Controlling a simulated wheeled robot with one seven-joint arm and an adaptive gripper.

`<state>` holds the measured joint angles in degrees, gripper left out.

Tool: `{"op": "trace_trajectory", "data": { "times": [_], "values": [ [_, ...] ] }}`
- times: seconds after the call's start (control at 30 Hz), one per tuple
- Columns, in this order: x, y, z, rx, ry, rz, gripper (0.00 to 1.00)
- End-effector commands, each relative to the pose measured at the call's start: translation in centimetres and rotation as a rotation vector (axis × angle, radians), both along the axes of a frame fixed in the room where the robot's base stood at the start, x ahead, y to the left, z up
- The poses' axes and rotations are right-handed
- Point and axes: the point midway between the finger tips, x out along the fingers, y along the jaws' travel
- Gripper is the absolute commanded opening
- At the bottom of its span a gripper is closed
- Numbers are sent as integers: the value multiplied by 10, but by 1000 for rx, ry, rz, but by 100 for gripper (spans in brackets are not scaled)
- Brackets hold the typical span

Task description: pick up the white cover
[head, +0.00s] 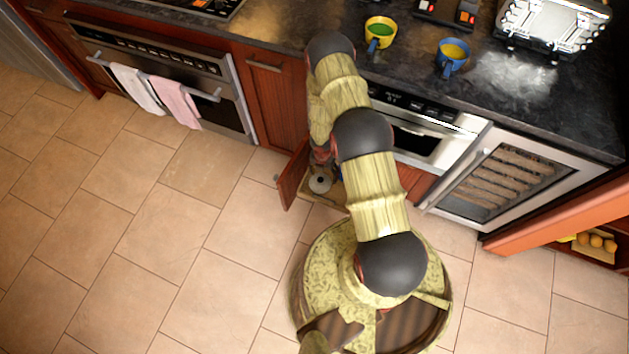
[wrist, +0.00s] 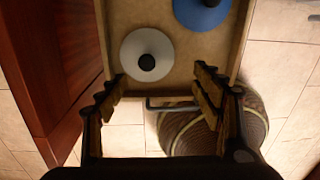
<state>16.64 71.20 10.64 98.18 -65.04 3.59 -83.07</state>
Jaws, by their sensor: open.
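The white cover (wrist: 132,48), a round lid with a black knob, lies in a tan open drawer (wrist: 118,14) in the wrist view. It also shows small in the head view (head: 320,184), below my arm's end. My gripper (wrist: 160,84) is open and empty, with its fingers spread near the drawer's front edge. The white cover lies just beyond the fingertips, nearer the left finger; I cannot tell the height gap. My gripper is mostly hidden by my arm in the head view.
A blue cover (wrist: 203,14) lies in the drawer, right of the white one. A reddish wooden cabinet door (head: 293,175) stands open left of the drawer. A drawer handle (wrist: 170,104) shows between the fingers. A microwave (head: 418,140) and counter (head: 290,32) are behind my arm.

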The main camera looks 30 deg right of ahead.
Motion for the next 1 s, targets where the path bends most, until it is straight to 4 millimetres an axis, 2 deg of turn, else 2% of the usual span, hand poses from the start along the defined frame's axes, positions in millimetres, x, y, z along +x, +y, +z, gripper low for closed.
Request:
{"op": "trace_trajectory", "data": {
  "times": [0.1, 0.27, 0.5, 0.67, 1.0],
  "values": [
    [8, 9, -1, 39, -27, 152, 66],
    [11, 13, -3, 54, -38, 246, 66],
    [11, 12, -27, 53, -35, 255, 66],
    [13, 11, -34, 52, -36, 253, 66],
    [15, 8, -77, 52, -35, 253, 66]
  ]
}}
